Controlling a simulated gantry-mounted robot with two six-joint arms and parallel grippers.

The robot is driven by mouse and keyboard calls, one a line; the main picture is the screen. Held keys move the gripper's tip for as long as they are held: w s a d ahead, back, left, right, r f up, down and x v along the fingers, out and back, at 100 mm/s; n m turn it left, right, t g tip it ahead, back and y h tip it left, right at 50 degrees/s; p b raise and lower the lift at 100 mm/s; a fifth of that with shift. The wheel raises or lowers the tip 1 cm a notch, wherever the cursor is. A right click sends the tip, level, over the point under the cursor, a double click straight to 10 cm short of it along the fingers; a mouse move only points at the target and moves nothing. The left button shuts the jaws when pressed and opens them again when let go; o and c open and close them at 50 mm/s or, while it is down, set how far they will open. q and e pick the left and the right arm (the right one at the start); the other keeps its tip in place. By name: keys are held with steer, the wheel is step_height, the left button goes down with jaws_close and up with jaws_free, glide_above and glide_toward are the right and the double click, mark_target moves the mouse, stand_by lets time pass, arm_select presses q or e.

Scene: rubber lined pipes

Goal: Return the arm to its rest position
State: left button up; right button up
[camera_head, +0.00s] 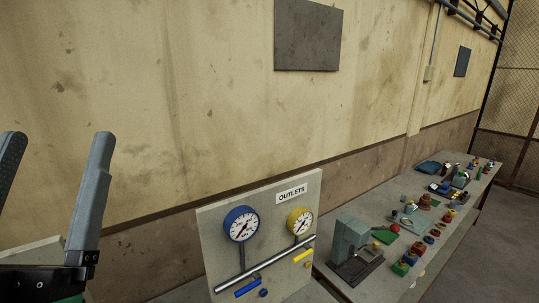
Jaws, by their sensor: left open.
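My left gripper (52,170) is at the left edge of the head view. Its two grey fingers point up and stand wide apart, with nothing between them but the wall behind. One finger is partly cut off by the picture edge. The gripper is apart from the panel and the bench. My right gripper is not in this view.
A panel marked OUTLETS (265,235) carries a blue gauge (241,224), a yellow gauge (300,221) and a metal pipe (264,264). Right of it, a long bench (376,289) holds a grey-green device (350,243) and several small coloured parts. The wall (150,100) stands behind.

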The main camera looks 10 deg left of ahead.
arm_select(q)
steer(key=d+r+m+t+h+p, duration=0.1)
steer(key=d+r+h+p, duration=0.3)
steer(key=r+h+p, duration=0.4)
step_height(320, 180, up, 8)
steer(key=s+m+p, duration=0.1)
steer(key=p, duration=0.5)
steer(key=shift+d+f+m+h, duration=0.2)
steer(key=shift+d+m+h, duration=0.1)
steer(key=shift+d+m, duration=0.1)
